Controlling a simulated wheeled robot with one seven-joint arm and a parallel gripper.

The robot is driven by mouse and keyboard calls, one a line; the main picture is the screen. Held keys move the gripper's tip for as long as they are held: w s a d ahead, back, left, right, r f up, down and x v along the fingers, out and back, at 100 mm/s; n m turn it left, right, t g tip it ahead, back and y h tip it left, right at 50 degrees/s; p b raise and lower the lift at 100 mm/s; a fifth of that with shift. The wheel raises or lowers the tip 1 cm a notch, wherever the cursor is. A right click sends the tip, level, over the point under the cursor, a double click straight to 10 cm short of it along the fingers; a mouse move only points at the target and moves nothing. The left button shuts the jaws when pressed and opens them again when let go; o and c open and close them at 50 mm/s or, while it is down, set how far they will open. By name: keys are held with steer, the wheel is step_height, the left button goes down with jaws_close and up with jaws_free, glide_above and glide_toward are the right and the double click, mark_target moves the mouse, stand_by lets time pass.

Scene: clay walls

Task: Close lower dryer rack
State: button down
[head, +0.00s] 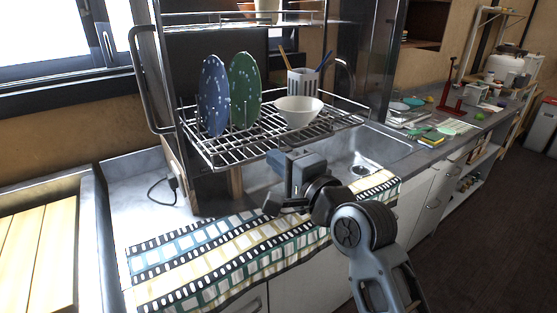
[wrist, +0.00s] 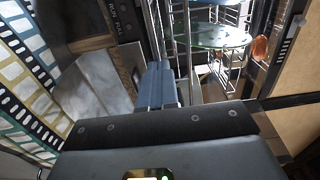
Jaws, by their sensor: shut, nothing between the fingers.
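The lower dryer rack (head: 240,152) is a wire shelf that stands out from the dryer frame over the sink. It holds a blue speckled plate (head: 214,95), a green speckled plate (head: 244,90), a white bowl (head: 299,111) and a white utensil cup (head: 303,85). My gripper (head: 278,159) is shut and empty, close to the rack's front edge and slightly below it. I cannot tell if they touch. In the wrist view, the shut fingers (wrist: 158,84) are beside the rack's wires (wrist: 203,70).
The upper rack (head: 240,18) is above, with a vertical bar handle (head: 142,80) at left. A patterned towel (head: 215,258) lies along the counter front below my gripper. The sink (head: 352,155) is behind it. Clutter stands on the right counter (head: 440,150).

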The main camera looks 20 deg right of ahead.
steer(key=shift+w, duration=0.1)
steer(key=b+x, duration=0.2)
steer(key=x, duration=1.9)
steer(key=shift+f, duration=0.1)
